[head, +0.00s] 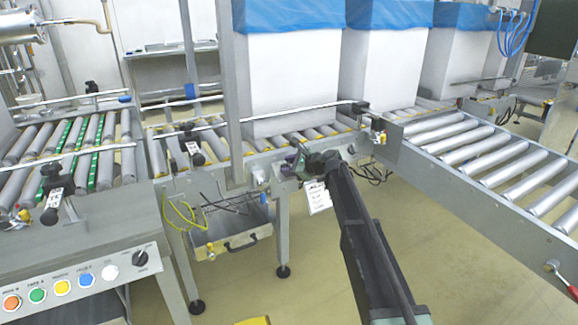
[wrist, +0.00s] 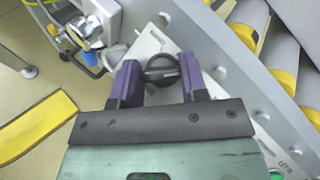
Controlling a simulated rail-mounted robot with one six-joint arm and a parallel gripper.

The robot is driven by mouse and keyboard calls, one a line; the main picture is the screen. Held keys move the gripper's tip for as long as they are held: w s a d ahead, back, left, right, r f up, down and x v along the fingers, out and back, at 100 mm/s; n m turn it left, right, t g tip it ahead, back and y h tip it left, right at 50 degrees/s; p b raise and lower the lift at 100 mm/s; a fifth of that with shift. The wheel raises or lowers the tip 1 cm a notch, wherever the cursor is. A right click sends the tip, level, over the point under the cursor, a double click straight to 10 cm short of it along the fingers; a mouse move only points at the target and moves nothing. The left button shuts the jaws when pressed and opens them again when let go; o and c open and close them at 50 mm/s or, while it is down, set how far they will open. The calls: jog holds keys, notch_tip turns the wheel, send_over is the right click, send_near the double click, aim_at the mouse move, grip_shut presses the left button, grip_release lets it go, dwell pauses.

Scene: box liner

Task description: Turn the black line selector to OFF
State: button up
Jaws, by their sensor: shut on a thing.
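In the wrist view a black rotary selector knob (wrist: 161,69) sits on a pale plate (wrist: 150,42) with small, unreadable lettering. My gripper (wrist: 158,78) has its two purple fingers on either side of this knob and is shut on it. The knob's grip bar lies roughly across from finger to finger. In the head view my gripper (head: 306,163) is at the side rail of the middle conveyor, and my arm hides the knob there.
Rollers (wrist: 285,60) lie to the right. A control panel (head: 75,283) at left has coloured buttons and another black knob (head: 140,258). White boxes with blue liners (head: 287,60) stand behind.

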jog(key=n+g+p, duration=0.1)
jog(key=n, duration=0.1)
jog(key=n+g+p, duration=0.1)
jog(key=n, duration=0.2)
jog(key=shift+w+r+g+h, duration=0.2)
jog(key=shift+g+h, duration=0.1)
jog(key=shift+g, duration=0.1)
jog(key=shift+s+n+g+h+p, duration=0.1)
jog(key=shift+n+g+h+p, duration=0.5)
jog(key=shift+n+g+p, duration=0.7)
jog(key=shift+f+n+t, duration=0.15)
jog(key=shift+n+t, duration=0.15)
jog(key=shift+n, duration=0.2)
jog(key=o, duration=0.9)
